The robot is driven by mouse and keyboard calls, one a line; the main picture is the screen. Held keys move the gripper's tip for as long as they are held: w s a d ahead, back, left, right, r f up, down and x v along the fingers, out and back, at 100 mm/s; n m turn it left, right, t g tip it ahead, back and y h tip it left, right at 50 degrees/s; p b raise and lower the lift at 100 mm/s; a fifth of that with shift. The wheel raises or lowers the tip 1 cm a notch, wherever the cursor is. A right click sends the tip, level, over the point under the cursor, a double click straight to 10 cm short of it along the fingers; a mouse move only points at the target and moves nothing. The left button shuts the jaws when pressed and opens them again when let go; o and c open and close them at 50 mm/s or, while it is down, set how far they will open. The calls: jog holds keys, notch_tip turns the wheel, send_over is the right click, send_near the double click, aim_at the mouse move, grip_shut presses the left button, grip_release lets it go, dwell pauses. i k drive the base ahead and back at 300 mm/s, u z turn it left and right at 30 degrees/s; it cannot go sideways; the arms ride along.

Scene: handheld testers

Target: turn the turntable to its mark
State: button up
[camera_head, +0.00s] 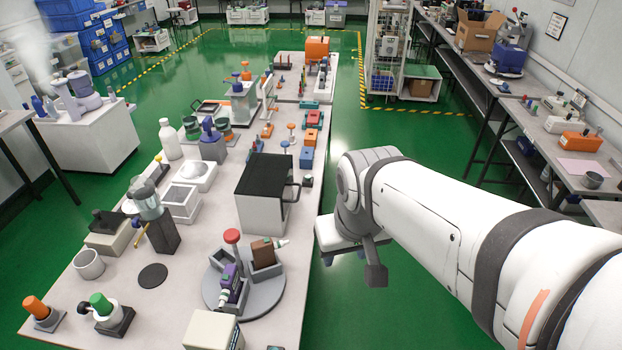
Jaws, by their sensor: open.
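The turntable (268,298) is a round grey disc near the right edge of the long bench. It carries grey holders with a purple handheld device (231,282) and a brown block-like device (263,252), and a red-topped knob (232,236) stands at its back. I cannot make out a mark for the turntable. My gripper (352,264) is to the right of the turntable, apart from it, beyond the bench edge over the green floor in the picture. Its fingers are spread and empty, and part of it is hidden by my arm.
A white box with a black top and side handle (266,190) stands behind the turntable. A beige instrument (212,330) stands in front of it. A flat black disc (152,276) lies to its left. Several other devices crowd the bench. The floor right of the bench is clear.

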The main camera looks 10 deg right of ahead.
aim_at(262, 289)
jog(key=u, duration=0.9)
jog(key=k, duration=1.15)
jog(key=z, duration=0.75)
jog(key=i, duration=1)
jog(key=z, duration=0.05)
